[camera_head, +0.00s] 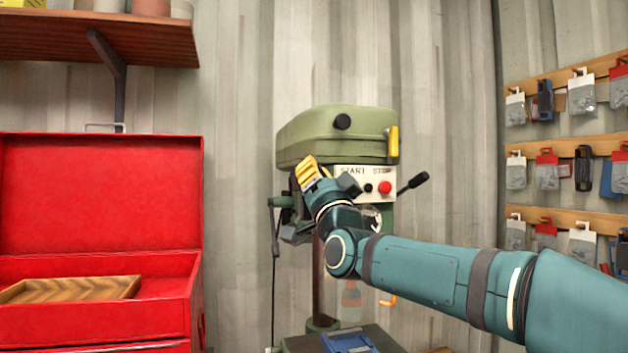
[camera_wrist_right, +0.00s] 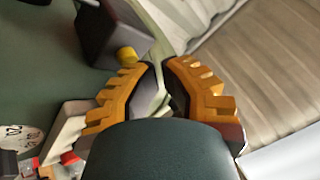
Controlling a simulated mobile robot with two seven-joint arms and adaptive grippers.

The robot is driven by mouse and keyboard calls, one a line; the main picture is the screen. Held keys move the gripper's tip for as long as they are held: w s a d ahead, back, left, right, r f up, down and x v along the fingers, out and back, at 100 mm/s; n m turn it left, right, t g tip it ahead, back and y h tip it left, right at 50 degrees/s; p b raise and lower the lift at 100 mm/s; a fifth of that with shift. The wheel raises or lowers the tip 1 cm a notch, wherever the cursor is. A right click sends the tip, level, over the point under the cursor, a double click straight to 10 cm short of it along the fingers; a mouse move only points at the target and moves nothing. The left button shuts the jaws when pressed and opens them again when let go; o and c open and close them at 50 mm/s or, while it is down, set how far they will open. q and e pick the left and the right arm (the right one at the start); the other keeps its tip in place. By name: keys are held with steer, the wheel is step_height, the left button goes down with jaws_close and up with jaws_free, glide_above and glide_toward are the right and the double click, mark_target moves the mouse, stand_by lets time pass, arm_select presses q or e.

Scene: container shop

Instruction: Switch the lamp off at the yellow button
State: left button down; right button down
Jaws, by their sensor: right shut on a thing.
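A small yellow button (camera_wrist_right: 126,54) sticks out of a dark grey box in the right wrist view. The box stands against a green surface. My right gripper (camera_head: 307,172) is in front of the left part of the green drill press (camera_head: 330,130). In the right wrist view its orange fingers (camera_wrist_right: 163,75) are close together, just right of and below the yellow button. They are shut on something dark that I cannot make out. A gap shows between the button and the fingertips. In the head view I cannot pick out the button or a lamp. My left gripper is not in view.
The drill press has a START/STOP panel with a red button (camera_head: 385,187), a yellow part (camera_head: 393,142) and a black lever (camera_head: 412,183). An open red tool chest (camera_head: 100,195) stands at the left under a shelf (camera_head: 100,38). Packets hang on racks (camera_head: 565,148) at the right.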

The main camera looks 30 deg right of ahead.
steer(key=shift+w+d+r, duration=0.1)
steer(key=shift+w+d, duration=0.05)
steer(key=shift+w, duration=0.15)
stand_by(1.0)
steer(key=shift+s+f+b, duration=0.3)
steer(key=shift+s+b, duration=0.25)
steer(key=shift+b, duration=0.4)
steer(key=s+b, duration=0.1)
steer(key=s, duration=0.1)
steer(key=s+a+b, duration=0.1)
steer(key=s, duration=0.2)
steer(key=shift+a+b, duration=0.2)
steer(key=shift+b, duration=0.2)
